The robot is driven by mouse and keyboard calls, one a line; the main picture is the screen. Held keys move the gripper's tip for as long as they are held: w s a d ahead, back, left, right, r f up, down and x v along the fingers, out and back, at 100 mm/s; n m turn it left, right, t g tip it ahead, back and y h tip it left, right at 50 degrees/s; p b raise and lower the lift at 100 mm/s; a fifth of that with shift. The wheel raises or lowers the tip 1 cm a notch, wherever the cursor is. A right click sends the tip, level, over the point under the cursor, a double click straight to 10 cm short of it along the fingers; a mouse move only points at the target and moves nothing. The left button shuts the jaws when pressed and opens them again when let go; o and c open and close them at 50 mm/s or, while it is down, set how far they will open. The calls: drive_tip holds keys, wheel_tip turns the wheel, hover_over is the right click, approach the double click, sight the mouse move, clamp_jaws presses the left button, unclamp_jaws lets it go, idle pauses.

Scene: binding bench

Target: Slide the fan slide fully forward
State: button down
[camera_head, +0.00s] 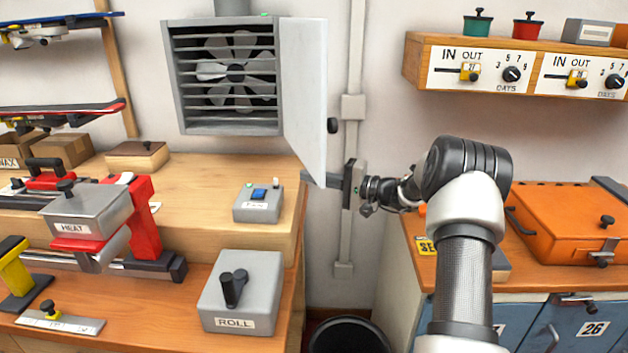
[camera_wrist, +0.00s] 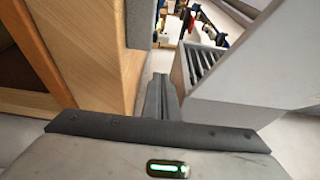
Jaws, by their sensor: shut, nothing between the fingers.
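The small grey control box (camera_head: 257,208) stands on the raised wooden bench below the fan. A blue slide (camera_head: 259,194) sits on its top, and its front label is too small to read surely. I cannot tell how far forward the slide is. My gripper (camera_head: 308,179) is shut and empty, pointing left, to the right of the box and apart from it. Its shut fingers (camera_wrist: 160,97) show in the middle of the wrist view. The fan (camera_head: 232,72) is behind slats in a grey housing above the bench.
The housing's pale door (camera_head: 304,95) hangs open, just above my gripper. The grey ROLL box (camera_head: 240,300) with a dark lever stands on the lower bench. The red press with the HEAT block (camera_head: 88,212) is at left. An orange case (camera_head: 570,215) lies at right.

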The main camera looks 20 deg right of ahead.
sight(276, 183)
drive_tip(key=x, duration=0.7)
drive_tip(key=shift+s+a+b, duration=0.15)
drive_tip(key=shift+s+b, duration=0.2)
drive_tip(key=shift+s, duration=0.9)
drive_tip(key=shift+s+a, duration=0.25)
drive_tip(key=shift+s, duration=0.5)
